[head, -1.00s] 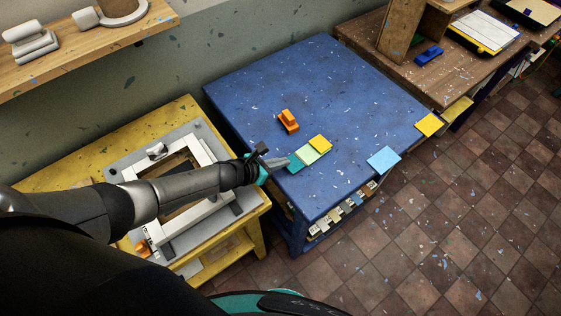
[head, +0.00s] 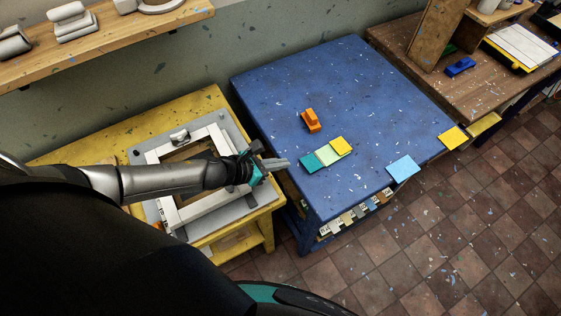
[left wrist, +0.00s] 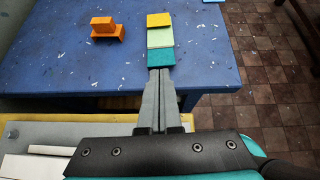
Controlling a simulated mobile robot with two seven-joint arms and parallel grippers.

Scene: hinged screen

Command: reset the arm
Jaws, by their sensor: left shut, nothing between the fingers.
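My left gripper (head: 276,163) reaches in from the left over the yellow table, its fingertips near the edge of the blue table. In the left wrist view its fingers (left wrist: 160,75) are together with nothing between them, pointing toward a teal square. The hinged screen, a white frame on a grey base (head: 146,157), lies on the yellow table (head: 80,143), partly hidden under my left arm. My right gripper is not in any view.
The blue table (head: 290,75) holds an orange block (head: 311,120), a teal square (head: 308,163), pale green and yellow squares (head: 341,146) and a light blue square (head: 403,169). A wooden shelf (head: 125,38) is at upper left. The tiled floor (head: 450,240) at right is clear.

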